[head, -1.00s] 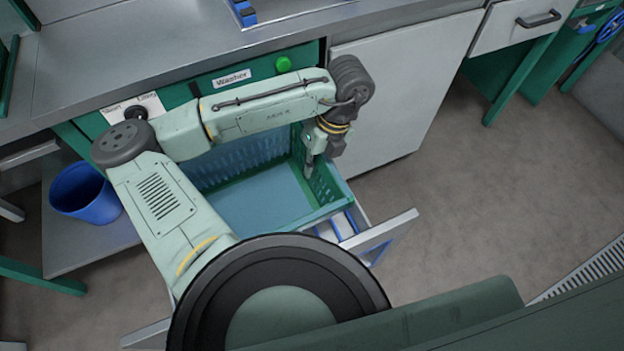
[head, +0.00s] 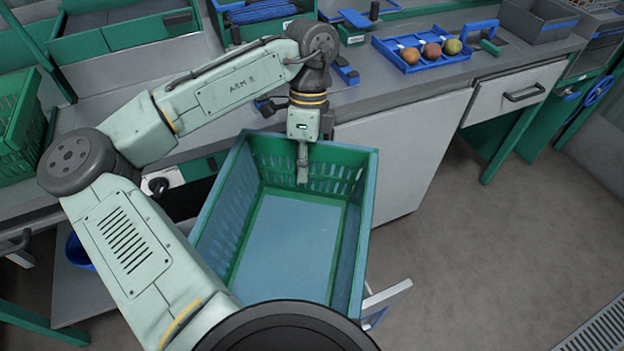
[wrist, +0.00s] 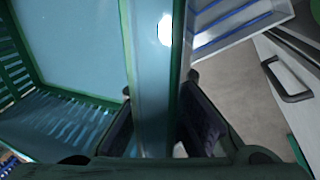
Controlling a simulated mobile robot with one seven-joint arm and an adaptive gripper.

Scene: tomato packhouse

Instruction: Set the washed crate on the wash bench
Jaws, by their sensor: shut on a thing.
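The green and blue slatted crate (head: 364,205) hangs in the air in front of the steel bench (head: 405,98), empty and open side up. It also shows in the wrist view (wrist: 75,40). My gripper (head: 302,165) is at the crate's bench-side wall. In the wrist view my gripper (wrist: 157,125) has one finger on each side of the crate's rim, shut on it.
A blue tray (head: 411,68) with three round fruits stands on the bench at right, beside blue-handled tools. A green crate (head: 18,130) is at far left, and a grey bin (head: 535,22) at back right. A blue bucket (head: 76,250) is partly hidden below.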

